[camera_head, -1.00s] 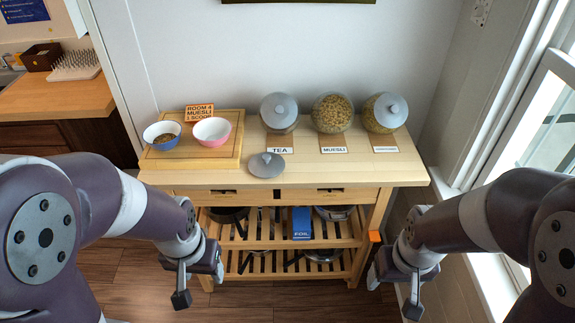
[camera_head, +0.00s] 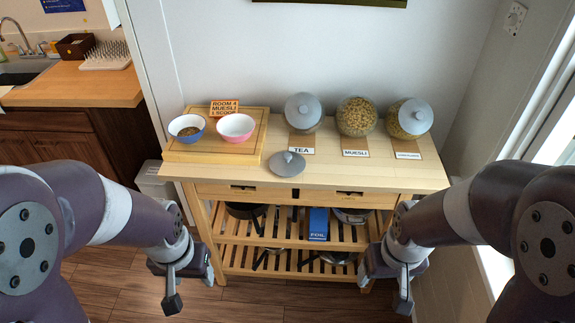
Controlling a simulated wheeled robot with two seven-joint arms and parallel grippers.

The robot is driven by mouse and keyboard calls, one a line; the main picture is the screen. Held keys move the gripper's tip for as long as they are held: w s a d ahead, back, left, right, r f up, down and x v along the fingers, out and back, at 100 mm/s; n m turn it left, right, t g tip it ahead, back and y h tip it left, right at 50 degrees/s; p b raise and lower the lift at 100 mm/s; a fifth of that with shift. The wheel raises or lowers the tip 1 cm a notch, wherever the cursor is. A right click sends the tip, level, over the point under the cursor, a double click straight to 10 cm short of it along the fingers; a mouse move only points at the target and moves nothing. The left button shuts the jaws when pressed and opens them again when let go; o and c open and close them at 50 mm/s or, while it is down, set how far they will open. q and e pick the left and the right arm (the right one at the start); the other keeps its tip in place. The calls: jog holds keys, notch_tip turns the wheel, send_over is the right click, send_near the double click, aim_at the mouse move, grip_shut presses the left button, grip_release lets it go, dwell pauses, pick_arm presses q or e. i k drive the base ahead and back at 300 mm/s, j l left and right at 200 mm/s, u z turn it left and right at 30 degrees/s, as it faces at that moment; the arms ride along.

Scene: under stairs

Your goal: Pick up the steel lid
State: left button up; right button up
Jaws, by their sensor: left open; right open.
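The grey steel lid (camera_head: 287,164) lies flat on the wooden cart top (camera_head: 345,177), near its front edge and in front of the TEA label. The jar at TEA (camera_head: 303,112) and the right jar (camera_head: 411,119) wear similar grey lids. The middle jar (camera_head: 356,117), at MUESLI, has no lid on it. My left gripper (camera_head: 178,283) is open and empty, low in front of the cart's left side. My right gripper (camera_head: 385,285) is open and empty, low in front of the cart's right side. Both are well apart from the lid.
A wooden board (camera_head: 213,155) on the cart's left holds a blue bowl (camera_head: 187,127) with brown contents, a pink bowl (camera_head: 236,128) and an orange sign (camera_head: 225,107). Slatted shelves below hold pans and a blue FOIL box (camera_head: 318,224). A window is at the right.

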aim_at(285, 164)
jog(key=i+l, duration=1.2)
jog(key=i, duration=0.2)
